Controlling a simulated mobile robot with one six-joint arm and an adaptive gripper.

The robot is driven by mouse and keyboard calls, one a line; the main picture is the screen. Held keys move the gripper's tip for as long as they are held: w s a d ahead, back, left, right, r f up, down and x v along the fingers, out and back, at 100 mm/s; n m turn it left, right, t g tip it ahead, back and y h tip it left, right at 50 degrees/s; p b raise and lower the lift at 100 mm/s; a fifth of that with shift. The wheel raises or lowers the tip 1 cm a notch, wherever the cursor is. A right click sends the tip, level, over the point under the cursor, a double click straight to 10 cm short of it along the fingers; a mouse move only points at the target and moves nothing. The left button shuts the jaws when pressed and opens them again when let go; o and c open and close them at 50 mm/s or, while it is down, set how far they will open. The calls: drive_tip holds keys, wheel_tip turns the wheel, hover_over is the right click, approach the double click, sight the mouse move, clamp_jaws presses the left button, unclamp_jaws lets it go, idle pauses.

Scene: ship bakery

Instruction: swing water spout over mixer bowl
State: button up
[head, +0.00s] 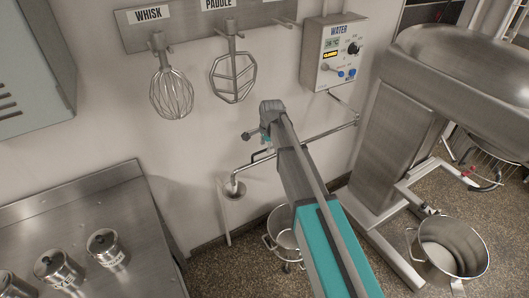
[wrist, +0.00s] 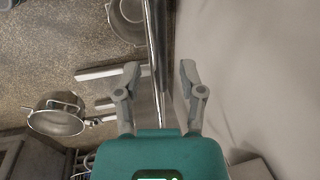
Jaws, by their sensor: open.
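The water spout is a thin steel pipe (head: 315,136) on the back wall. It runs left from a pivot below the water box to a downturned end (head: 234,187). A small dark handle shows on it near my arm. My gripper is mostly hidden behind my arm in the head view. In the wrist view my open gripper (wrist: 159,68) has one finger on each side of the pipe (wrist: 157,35); I cannot tell if either touches. A steel bowl (head: 450,249) with handles is at the mixer's (head: 385,145) lower right; it also shows in the wrist view (wrist: 58,119).
The water box (head: 334,55) with knobs is on the wall. A whisk (head: 171,92) and a paddle (head: 233,76) hang from a rack. Another steel pot (head: 284,235) stands low beside my arm. A steel counter (head: 105,205) with canisters is at left.

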drive_tip(key=shift+w+a+f+b, duration=0.15)
drive_tip(key=shift+f+b, duration=0.35)
drive_tip(key=shift+f, duration=0.3)
clamp_jaws()
